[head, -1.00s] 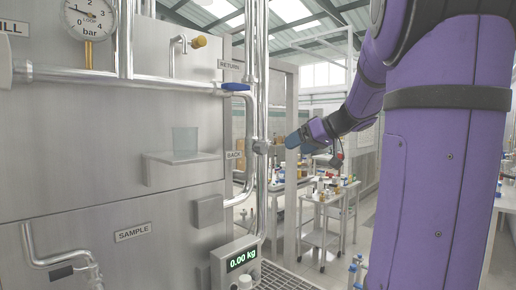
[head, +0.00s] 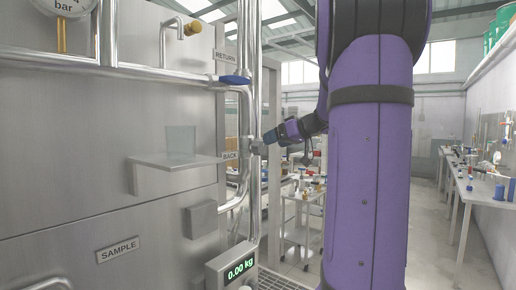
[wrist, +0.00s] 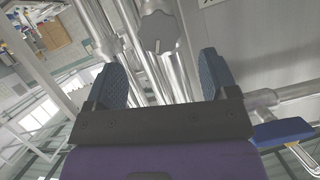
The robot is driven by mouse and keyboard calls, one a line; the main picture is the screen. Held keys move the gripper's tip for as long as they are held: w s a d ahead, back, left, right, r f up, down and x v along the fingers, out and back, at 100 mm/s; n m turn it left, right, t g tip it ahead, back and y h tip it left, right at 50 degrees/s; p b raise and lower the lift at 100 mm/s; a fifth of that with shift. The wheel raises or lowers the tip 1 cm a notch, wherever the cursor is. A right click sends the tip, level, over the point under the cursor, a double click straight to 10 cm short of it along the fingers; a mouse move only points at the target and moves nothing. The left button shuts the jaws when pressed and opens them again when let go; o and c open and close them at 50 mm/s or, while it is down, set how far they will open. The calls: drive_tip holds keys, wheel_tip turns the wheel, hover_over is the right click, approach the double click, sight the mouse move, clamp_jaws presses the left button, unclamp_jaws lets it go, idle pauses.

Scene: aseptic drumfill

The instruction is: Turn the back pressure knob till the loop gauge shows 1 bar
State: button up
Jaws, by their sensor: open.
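The back pressure knob (wrist: 158,30) is a grey lobed knob on the steel pipework. In the head view the knob (head: 258,147) sits on the vertical pipe, right of the BACK label (head: 230,155). My gripper (head: 271,137) is just right of the knob there. In the wrist view my gripper (wrist: 162,62) is open, its two blue fingers apart and empty, with the knob beyond the tips between them. The loop gauge (head: 62,8) is cut off at the top left of the head view; only its lower edge and "bar" show, so I cannot read it.
A blue valve handle (head: 234,80) is on the return pipe above the knob, also at the right of the wrist view (wrist: 285,130). A shelf (head: 175,161) juts from the panel. A scale display (head: 240,269) reads 0.00 kg. A cart (head: 303,235) stands behind.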

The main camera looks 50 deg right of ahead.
sight(263, 146)
drive_tip(key=x, duration=0.7)
drive_tip(key=shift+w+f, duration=0.1)
drive_tip(key=shift+w, duration=0.05)
drive_tip(key=c, duration=0.9)
